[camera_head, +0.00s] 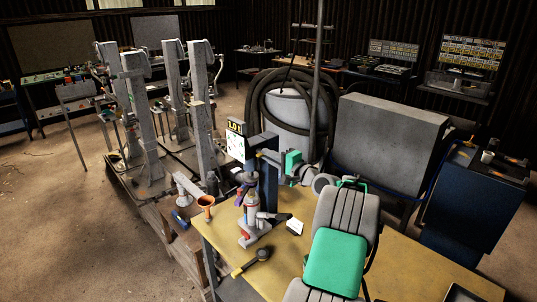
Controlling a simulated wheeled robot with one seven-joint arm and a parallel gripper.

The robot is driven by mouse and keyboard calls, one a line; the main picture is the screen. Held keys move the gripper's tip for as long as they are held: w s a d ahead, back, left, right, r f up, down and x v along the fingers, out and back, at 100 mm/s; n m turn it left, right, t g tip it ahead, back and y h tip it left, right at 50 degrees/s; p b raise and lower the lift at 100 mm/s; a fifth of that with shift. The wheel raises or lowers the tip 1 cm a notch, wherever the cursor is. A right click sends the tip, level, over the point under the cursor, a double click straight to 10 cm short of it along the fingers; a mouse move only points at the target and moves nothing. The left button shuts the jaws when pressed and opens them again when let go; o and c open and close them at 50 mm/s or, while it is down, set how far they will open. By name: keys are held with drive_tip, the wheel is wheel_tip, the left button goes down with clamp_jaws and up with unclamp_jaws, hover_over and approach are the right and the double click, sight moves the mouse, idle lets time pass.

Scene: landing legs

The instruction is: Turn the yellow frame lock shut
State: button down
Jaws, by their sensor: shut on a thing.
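A dark upright press-like frame (269,183) stands on the yellow-topped bench (333,253), with a white dial and a small yellow-digit display at its top. My arm reaches in from the lower right, and my gripper (262,156) is at the upper right side of this frame, just right of the dial. It is shut on the yellow frame lock there. The lock is hidden by the jaws and too small to make out, so I cannot tell how far it is turned. A grey and red holder (252,222) stands at the frame's foot.
A dark tool with a yellow handle (250,263) and a white card (294,227) lie on the bench. Several tall grey landing legs (140,115) stand at left. A large grey box (388,142) stands behind my arm.

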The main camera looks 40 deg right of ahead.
idle(0.5)
drive_tip(key=c, duration=1.5)
unclamp_jaws()
drive_tip(key=s+b, duration=0.2)
drive_tip(key=s, duration=0.5)
drive_tip(key=shift+s+d, duration=0.15)
drive_tip(key=shift+s, duration=0.25)
